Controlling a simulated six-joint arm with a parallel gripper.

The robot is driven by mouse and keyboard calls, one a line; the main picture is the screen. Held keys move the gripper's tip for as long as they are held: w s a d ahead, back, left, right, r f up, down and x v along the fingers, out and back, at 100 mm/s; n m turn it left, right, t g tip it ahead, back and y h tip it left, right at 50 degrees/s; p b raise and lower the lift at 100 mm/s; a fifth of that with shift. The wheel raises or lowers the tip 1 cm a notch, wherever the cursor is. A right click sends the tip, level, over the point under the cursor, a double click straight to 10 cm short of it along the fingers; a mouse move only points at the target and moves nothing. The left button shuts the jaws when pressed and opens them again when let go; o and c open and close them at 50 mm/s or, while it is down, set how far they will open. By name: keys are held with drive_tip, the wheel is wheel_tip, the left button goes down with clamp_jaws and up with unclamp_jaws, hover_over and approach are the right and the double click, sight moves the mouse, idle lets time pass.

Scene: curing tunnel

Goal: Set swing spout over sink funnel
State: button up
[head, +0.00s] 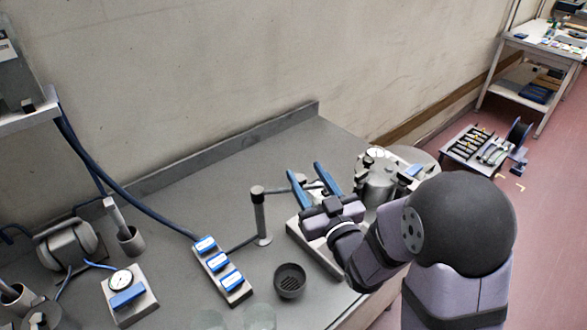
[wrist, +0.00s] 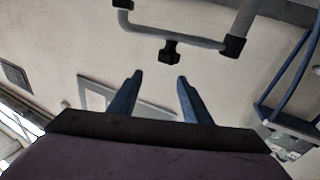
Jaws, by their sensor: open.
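The swing spout (head: 259,215) is a grey post with a dark cap, standing on the bench left of my gripper. Its thin arm reaches right from the top, partly hidden behind my fingers. In the wrist view, the spout's grey tube (wrist: 190,42) crosses the top, with a dark knob (wrist: 170,52) on it. My gripper (head: 304,169) is open, its two blue fingers apart and empty. In the wrist view, the knob appears just beyond the fingertips (wrist: 159,76), between them and not held. The sink funnel (head: 290,280) looks to be the dark round cup with a slotted inside, nearer the front edge.
A strip with blue-white blocks (head: 222,270) lies left of the post. A gauge box (head: 129,293) stands farther left. A metal pot (head: 380,184) stands right of my gripper, close to my arm. The wall is behind. The back middle of the bench (head: 200,195) is clear.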

sight(302, 183)
drive_tip(key=shift+s+a+f+m+g+p, duration=0.1)
drive_tip(key=shift+a+f+m+g+p, duration=0.1)
drive_tip(key=shift+f, duration=0.6)
drive_tip(key=shift+a+f+m+g+p, duration=0.1)
drive_tip(key=shift+f+g+p, duration=0.1)
drive_tip(key=shift+f, duration=0.55)
drive_tip(key=p+x, duration=0.2)
drive_tip(key=x, duration=0.5)
drive_tip(key=shift+p, duration=0.4)
clamp_jaws()
